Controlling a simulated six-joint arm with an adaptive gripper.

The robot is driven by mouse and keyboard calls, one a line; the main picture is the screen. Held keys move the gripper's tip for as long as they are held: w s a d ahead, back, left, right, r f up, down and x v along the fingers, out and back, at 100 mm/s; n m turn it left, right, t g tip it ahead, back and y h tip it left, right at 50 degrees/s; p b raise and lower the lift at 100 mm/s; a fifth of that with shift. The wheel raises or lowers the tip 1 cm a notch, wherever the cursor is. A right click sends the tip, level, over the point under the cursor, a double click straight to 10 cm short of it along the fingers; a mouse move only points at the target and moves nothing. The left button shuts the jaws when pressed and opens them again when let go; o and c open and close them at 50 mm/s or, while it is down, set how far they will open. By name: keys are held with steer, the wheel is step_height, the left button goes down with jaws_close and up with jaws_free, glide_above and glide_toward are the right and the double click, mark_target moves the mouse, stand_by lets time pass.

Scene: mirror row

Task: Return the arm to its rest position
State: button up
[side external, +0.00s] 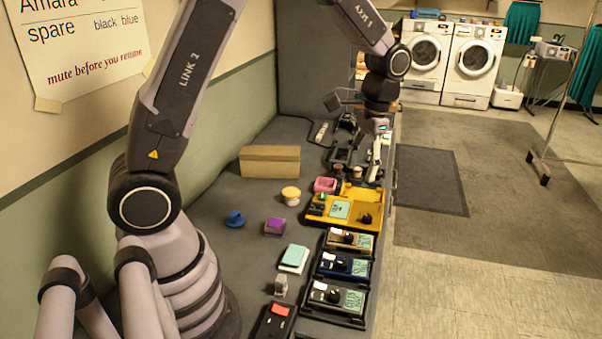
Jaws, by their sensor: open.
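My gripper (376,160) is at the far end of the grey bench, above its right edge. Its fingers point down and are apart, with nothing seen between them. It is beyond the yellow tray (318,218), which carries a meter-like device with a pale green screen (340,210) and a dark knob. Nearer the camera, a row of several meters runs along the bench edge: a tan one (349,240), a blue one (343,266) and a grey one (338,297), each in a dark holder. Whether the fingers touch anything behind the tray cannot be told.
On the bench are a cardboard box (270,161), a yellow-lidded jar (291,195), a blue round item (235,219), a purple block (275,226), a pale green pad (294,258) and a black device with a red top (274,321). Floor right of the bench is open.

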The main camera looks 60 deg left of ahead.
steer(key=s+a+r+t, duration=0.1)
steer(key=s+r+t, duration=0.3)
steer(key=s+r, duration=0.75)
steer(key=s+a+r+t, duration=0.1)
steer(key=s+r+t, duration=0.1)
steer(key=s, duration=0.8)
steer(key=shift+r+t, duration=0.35)
steer(key=shift+t, duration=0.45)
